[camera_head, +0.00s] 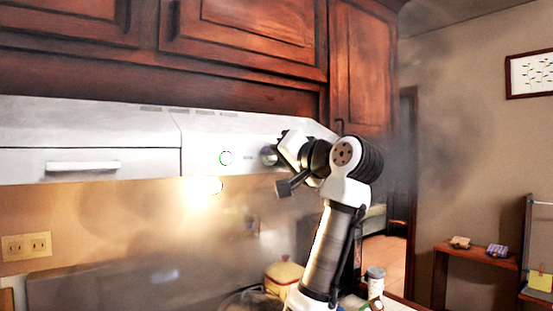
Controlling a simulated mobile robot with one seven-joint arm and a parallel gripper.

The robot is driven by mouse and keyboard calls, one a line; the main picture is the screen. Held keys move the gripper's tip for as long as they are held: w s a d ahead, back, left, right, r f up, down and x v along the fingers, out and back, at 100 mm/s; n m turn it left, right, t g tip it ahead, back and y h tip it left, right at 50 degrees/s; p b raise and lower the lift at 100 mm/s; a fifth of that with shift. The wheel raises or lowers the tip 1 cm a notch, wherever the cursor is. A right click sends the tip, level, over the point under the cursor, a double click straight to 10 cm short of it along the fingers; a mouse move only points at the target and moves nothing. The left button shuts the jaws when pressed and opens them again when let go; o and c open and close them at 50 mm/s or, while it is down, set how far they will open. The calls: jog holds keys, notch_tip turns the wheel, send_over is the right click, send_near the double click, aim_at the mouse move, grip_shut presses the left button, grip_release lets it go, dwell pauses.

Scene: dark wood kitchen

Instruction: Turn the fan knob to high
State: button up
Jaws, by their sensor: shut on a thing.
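The white range hood (120,160) runs under the dark cabinets. On its sloped front is a small round dial with a thin coloured ring (226,158). To its right, a grey round knob (266,155) sticks out from the hood, partly covered by my gripper. My gripper (276,155) reaches in from the right and is shut on this grey knob. Labels by the dials are too small to read, so I cannot tell the knob's setting or which control is the fan's.
Dark wood cabinets (245,35) hang just above. A lit lamp glows under the hood. A yellow lidded pot (284,272) and a white jar (375,280) stand below my arm. Grey haze hangs over the stove and right wall. An open doorway lies behind my arm.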

jog(key=shift+m, duration=1.1)
jog(key=o, duration=1)
jog(key=shift+s+d+f+b, duration=0.1)
jog(key=shift+s+d+b, duration=0.25)
jog(key=shift+s+d, duration=0.1)
jog(key=b+v, duration=0.4)
jog(key=v, duration=0.8)
jog(key=shift+s+d+b, duration=0.1)
jog(key=shift+s+b, duration=0.2)
jog(key=shift+b, duration=0.1)
